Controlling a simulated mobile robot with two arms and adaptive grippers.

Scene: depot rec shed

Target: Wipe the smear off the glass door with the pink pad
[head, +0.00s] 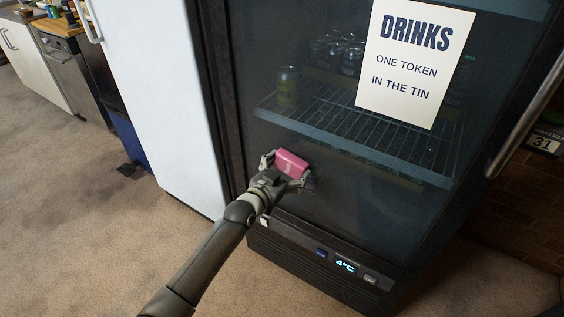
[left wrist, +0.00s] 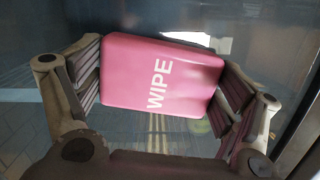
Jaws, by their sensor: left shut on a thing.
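The pink pad (head: 291,162) is held in my left gripper (head: 284,172), low in front of the glass door (head: 330,170) of the drinks fridge. In the left wrist view the pad (left wrist: 160,75), marked WIPE, sits between the two fingers of my left gripper (left wrist: 162,85), which are shut on it. The pad is at or very close to the glass; I cannot tell whether it touches. A faint dark patch shows just right of the gripper in the head view; I cannot tell whether it is the smear. My right gripper is in neither view.
A paper DRINKS sign (head: 415,62) is on the upper part of the door. The door's long handle (head: 528,120) runs down the right side. A lit temperature panel (head: 345,266) is below the glass. A white fridge (head: 160,90) stands at left.

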